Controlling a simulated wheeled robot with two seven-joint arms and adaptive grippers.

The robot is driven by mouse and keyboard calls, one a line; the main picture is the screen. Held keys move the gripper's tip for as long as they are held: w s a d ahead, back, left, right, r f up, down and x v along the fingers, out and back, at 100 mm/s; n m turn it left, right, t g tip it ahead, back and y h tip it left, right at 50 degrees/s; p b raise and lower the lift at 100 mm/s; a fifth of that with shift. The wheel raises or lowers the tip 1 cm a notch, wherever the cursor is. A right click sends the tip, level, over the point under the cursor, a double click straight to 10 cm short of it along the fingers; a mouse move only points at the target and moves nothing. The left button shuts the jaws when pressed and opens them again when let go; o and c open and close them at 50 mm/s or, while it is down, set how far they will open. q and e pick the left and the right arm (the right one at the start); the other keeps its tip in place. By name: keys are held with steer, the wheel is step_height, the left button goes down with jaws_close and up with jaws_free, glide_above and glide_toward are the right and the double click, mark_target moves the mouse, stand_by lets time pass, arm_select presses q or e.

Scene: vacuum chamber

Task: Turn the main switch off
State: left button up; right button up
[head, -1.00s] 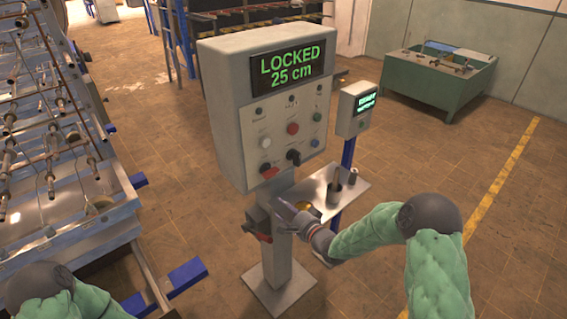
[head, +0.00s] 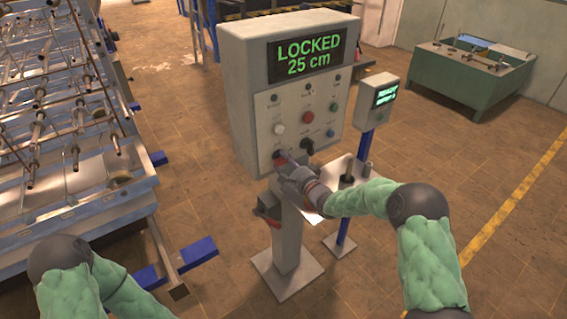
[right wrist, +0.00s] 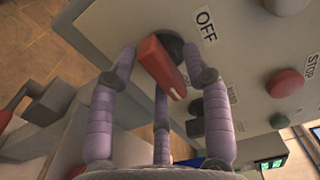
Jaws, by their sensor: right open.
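The main switch, a red handle (right wrist: 160,66) on a dark round base, sits on the grey panel beside the OFF label (right wrist: 205,26) in the right wrist view. In the head view its red handle (head: 279,159) is at the panel's lower left, partly hidden by my gripper. My right gripper (head: 287,168) is open in front of it. In the right wrist view its purple fingers (right wrist: 163,78) stand around the handle, with gaps visible on both sides. Contact cannot be told. My left arm shows at the lower left, but its gripper is out of view.
The control box display (head: 306,57) reads LOCKED 25 cm. A black knob (head: 307,146) and several buttons are close by on the panel. A red lever (head: 268,209) is on the pedestal's side. A small tray (head: 338,179) stands at the right, near my right forearm.

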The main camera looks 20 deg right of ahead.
steer(key=shift+w+a, duration=0.2)
steer(key=shift+w, duration=0.25)
jaws_close()
